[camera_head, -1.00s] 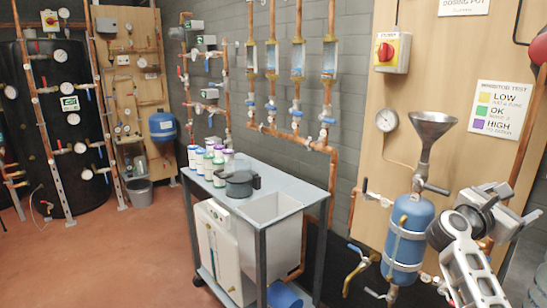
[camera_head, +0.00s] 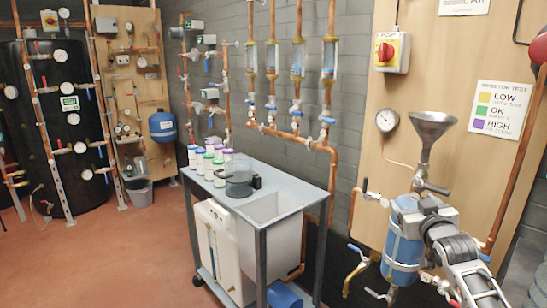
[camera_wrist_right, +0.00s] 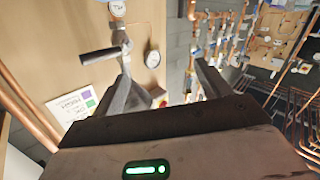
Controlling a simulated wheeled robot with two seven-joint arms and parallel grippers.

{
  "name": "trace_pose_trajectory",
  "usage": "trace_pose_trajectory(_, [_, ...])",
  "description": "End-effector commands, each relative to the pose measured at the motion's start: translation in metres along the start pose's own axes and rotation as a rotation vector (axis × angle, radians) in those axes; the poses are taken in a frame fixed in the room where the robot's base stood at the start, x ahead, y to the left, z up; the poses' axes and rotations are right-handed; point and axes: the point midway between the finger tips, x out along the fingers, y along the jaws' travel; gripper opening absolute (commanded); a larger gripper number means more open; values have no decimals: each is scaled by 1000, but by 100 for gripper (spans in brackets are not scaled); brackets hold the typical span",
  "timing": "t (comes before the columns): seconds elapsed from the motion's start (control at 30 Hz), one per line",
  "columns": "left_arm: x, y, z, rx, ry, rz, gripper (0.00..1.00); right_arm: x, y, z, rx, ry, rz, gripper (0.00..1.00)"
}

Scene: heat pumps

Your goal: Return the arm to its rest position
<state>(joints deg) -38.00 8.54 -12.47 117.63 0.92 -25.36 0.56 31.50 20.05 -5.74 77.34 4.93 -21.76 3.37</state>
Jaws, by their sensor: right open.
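My right arm (camera_head: 460,262) comes in from the lower right in the head view. Its gripper (camera_head: 412,208) is in front of the upper part of the blue dosing pot (camera_head: 402,248) and hides part of it. In the right wrist view the two fingers of the gripper (camera_wrist_right: 166,85) stand apart with nothing held between them. Whether the gripper touches the pot cannot be told. My left gripper is not in view.
A grey funnel (camera_head: 432,125) stands above the pot, with a round gauge (camera_head: 387,121) beside it. A trolley (camera_head: 262,207) carries several bottles and a dark round container (camera_head: 238,184). Copper pipes (camera_head: 333,190) run along the wall. The floor (camera_head: 110,250) at left is clear.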

Motion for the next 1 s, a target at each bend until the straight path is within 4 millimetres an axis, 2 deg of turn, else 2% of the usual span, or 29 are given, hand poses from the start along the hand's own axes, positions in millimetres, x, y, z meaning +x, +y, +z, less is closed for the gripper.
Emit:
trace_pose_trajectory(0.03, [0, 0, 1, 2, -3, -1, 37, 0, 7, 11, -115, -62, 31, 76])
trace_pose_trajectory(0.07, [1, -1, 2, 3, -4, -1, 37, -5, 0, 24, -137, -85, 24, 76])
trace_pose_trajectory(0.27, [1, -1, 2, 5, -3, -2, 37, -48, -52, 88, -117, -147, -71, 76])
trace_pose_trajectory(0.37, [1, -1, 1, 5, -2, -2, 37, -78, -79, 121, -106, -189, -120, 76])
trace_pose_trajectory(0.47, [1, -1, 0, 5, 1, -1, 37, -119, -110, 158, -88, -241, -179, 76])
trace_pose_trajectory(0.57, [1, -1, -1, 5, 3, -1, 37, -175, -143, 194, -55, -306, -244, 76])
trace_pose_trajectory(0.6, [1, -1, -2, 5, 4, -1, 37, -200, -156, 207, -38, -334, -269, 76])
trace_pose_trajectory(0.7, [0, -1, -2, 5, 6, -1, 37, -263, -183, 230, 10, -403, -325, 76])
trace_pose_trajectory(0.8, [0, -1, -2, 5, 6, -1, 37, -317, -201, 241, 58, -463, -362, 76])
trace_pose_trajectory(0.9, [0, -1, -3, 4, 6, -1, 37, -355, -211, 244, 95, -506, -384, 76])
trace_pose_trajectory(1.0, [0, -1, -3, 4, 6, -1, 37, -375, -216, 244, 116, -530, -394, 76])
